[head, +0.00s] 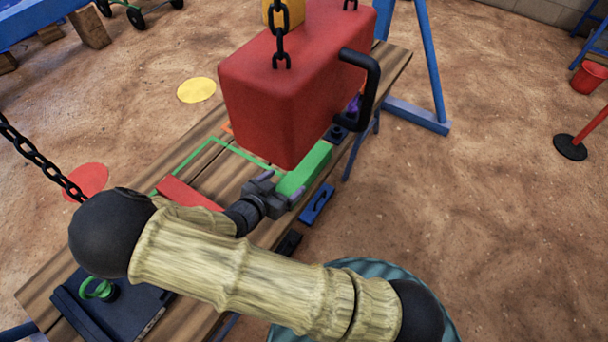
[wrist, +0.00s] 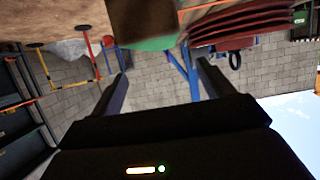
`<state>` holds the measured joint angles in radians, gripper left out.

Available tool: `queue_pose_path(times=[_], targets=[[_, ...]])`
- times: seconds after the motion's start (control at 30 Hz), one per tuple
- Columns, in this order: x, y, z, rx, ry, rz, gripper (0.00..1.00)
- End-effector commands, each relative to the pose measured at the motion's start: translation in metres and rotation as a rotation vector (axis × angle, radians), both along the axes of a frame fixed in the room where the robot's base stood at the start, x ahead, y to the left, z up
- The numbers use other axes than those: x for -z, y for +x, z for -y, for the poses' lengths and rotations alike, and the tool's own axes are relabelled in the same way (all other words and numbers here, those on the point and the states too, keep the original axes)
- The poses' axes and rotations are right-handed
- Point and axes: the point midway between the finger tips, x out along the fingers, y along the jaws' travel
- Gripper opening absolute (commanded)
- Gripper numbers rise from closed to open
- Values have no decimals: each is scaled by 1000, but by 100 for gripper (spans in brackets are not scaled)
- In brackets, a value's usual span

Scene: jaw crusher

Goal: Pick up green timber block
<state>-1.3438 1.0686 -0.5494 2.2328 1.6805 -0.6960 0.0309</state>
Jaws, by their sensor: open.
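The green timber block (head: 306,168) lies on the wooden bench top, partly hidden under the hanging red block. My gripper (head: 281,186) is open at the block's near end, with its fingers pointing towards it. In the wrist view, which looks upside down, the two dark fingers (wrist: 162,82) are spread apart with nothing visibly held between them. A green surface (wrist: 156,43) with a brown face beside it shows at the top edge, beyond the fingertips; it seems to be the timber block. I cannot tell whether the fingers touch it.
A large red block (head: 285,85) with a black handle hangs on chains close above the green block. A red flat piece (head: 187,193) and a green outline lie on the bench (head: 50,285). A blue piece (head: 317,204) is beside the block. Blue frame legs (head: 432,65) stand behind.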

Motion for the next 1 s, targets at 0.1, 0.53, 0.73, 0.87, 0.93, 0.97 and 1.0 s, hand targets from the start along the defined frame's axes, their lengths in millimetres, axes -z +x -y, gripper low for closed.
queue_pose_path(times=[0.1, 0.53, 0.73, 0.87, 0.93, 0.97, 1.0], targets=[[11, 16, 13, 1, -3, 1, 80], [19, 35, 27, -1, 0, 0, 80], [22, 38, 30, -1, 0, 2, 80], [33, 49, 38, -2, -1, 1, 80], [39, 56, 45, -2, -2, -1, 80], [40, 60, 47, -1, 0, 1, 80], [41, 64, 50, -1, -1, 0, 80]])
